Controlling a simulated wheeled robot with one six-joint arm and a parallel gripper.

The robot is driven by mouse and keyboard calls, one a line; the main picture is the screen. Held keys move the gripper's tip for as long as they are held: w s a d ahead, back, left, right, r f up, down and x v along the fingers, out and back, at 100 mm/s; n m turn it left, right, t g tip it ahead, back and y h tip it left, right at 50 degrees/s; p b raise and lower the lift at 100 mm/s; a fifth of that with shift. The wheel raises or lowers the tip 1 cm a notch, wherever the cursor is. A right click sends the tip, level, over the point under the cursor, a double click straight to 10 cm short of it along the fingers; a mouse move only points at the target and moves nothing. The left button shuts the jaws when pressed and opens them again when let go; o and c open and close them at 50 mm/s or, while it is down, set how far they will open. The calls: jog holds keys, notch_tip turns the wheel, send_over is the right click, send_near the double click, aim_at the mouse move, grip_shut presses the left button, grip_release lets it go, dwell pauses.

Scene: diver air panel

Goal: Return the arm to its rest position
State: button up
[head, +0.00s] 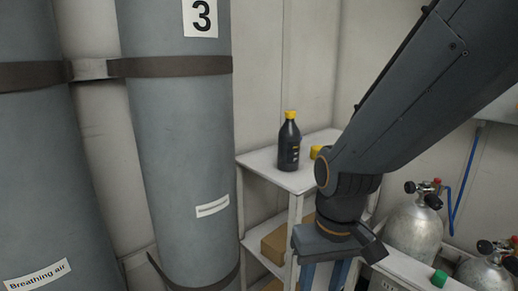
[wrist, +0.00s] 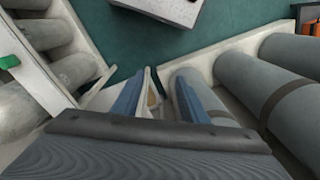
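My arm comes in from the upper right of the head view and bends down at the wrist. My gripper (head: 324,284) points downward in front of the white shelf unit, its blue fingers cut off by the lower picture edge. In the wrist view my gripper (wrist: 162,78) shows two blue fingers standing apart with nothing held between them. A pale surface with a small tan patch shows through the gap. The fingers appear clear of the things around them, though the head view does not show their tips.
Large grey cylinders (head: 178,150) stand strapped at left. A black bottle (head: 289,146) with a yellow cap stands on the white shelf (head: 262,160), beside a partly hidden yellow object (head: 315,152). Silver cylinders (head: 412,228) stand at right near a blue hose (head: 465,180). Teal floor (wrist: 150,45) is open.

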jog(key=s+d+r+m+p, duration=0.2)
jog(key=d+r+p, duration=0.5)
jog(key=r+p, duration=0.2)
jog(key=shift+d+r+h+p, duration=0.15)
jog(key=shift+d+h+p, duration=0.15)
jog(key=shift+p, duration=0.7)
